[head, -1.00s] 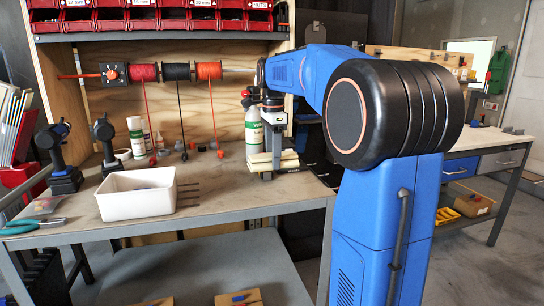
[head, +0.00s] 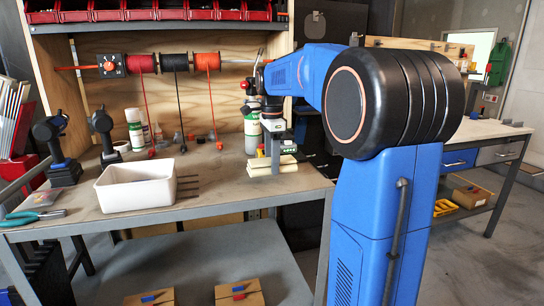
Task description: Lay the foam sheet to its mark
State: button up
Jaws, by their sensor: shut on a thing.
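My gripper (head: 275,154) is over the right part of the workbench, in front of a white bottle with a green label. It is shut on a pale cream, flat piece that looks like the foam sheet (head: 286,167). The sheet is low, near the bench top; I cannot tell whether it touches the bench. The gripper hides the middle of the sheet. I cannot make out a mark for the sheet in this view.
A white bin (head: 137,188) stands on the workbench (head: 225,190), with several thin dark strips at its right. Two dark power tools (head: 105,138) stand behind it to the left. The bottle (head: 252,131) is close behind my gripper. Bench between bin and gripper is mostly clear.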

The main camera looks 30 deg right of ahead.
jog(key=shift+f, duration=1.6)
jog(key=shift+f, duration=0.5)
dwell(0.7)
jog(key=o, duration=1.1)
notch_tip(320, 180, up, 17)
jog(key=s+a+f+n+t, duration=0.1)
jog(key=s+a+f+n, duration=0.35)
jog(key=s, duration=0.25)
jog(key=s+a+f+n+t, duration=0.1)
jog(key=s+a+f+n, duration=0.3)
jog(key=s+a+n, duration=0.25)
jog(key=s+a+f+n+t, duration=0.2)
jog(key=s+a+f+n, duration=0.2)
jog(key=s+f+n, duration=0.6)
jog(key=s+f, duration=0.6)
jog(key=f, duration=0.2)
jog(key=shift+s+a+t, duration=0.35)
jog(key=shift+a+t, duration=0.05)
